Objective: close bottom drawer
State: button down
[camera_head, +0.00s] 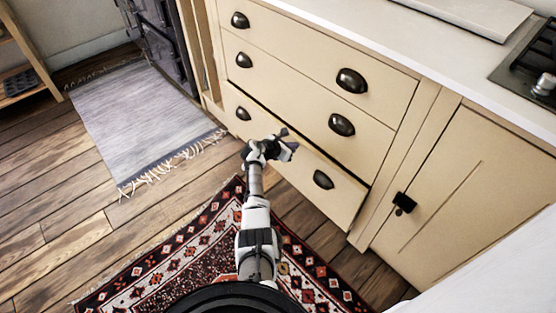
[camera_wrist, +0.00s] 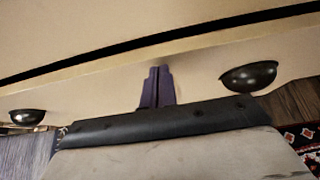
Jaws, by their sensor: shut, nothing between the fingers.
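The bottom drawer (camera_head: 306,164) is the lowest of three cream drawers in the cabinet. A dark gap runs along its top edge, so it stands slightly out. It has two dark cup handles, one at its left (camera_head: 243,113) and one at its right (camera_head: 323,179). My gripper (camera_head: 289,141) is in front of the drawer, between the two handles. In the wrist view the shut fingers (camera_wrist: 157,86) point at the drawer front (camera_wrist: 205,82) just below its top edge. I cannot tell whether they touch it. Nothing is held.
A cream cupboard door (camera_head: 455,205) with a dark latch is right of the drawers. The white counter and a hob (camera_head: 535,70) are above. A patterned red rug (camera_head: 190,245) and a grey rug (camera_head: 140,115) lie on the wooden floor.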

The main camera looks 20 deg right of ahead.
aim_at(301, 140)
jog(key=d+b, duration=0.1)
jog(key=d, duration=0.1)
jog(key=w+d, duration=0.1)
jog(key=shift+w+d+b, duration=0.15)
jog(key=shift+d+b, duration=0.2)
jog(key=shift+d, duration=0.05)
jog(key=shift+w+d+r, duration=0.1)
jog(key=shift+d+r, duration=0.05)
jog(key=shift+r, duration=0.05)
jog(key=shift+d+r, duration=0.1)
jog(key=shift+d, duration=0.05)
jog(key=shift+s+a+p, duration=0.2)
jog(key=shift+a+p, duration=0.3)
jog(key=shift+p, duration=0.05)
jog(key=a+f+p+v, duration=0.1)
jog(key=p+v, duration=0.3)
jog(key=v, duration=0.9)
jog(key=shift+a+f+p, duration=0.15)
jog(key=shift+f+p, duration=0.2)
jog(key=shift+f, duration=0.2)
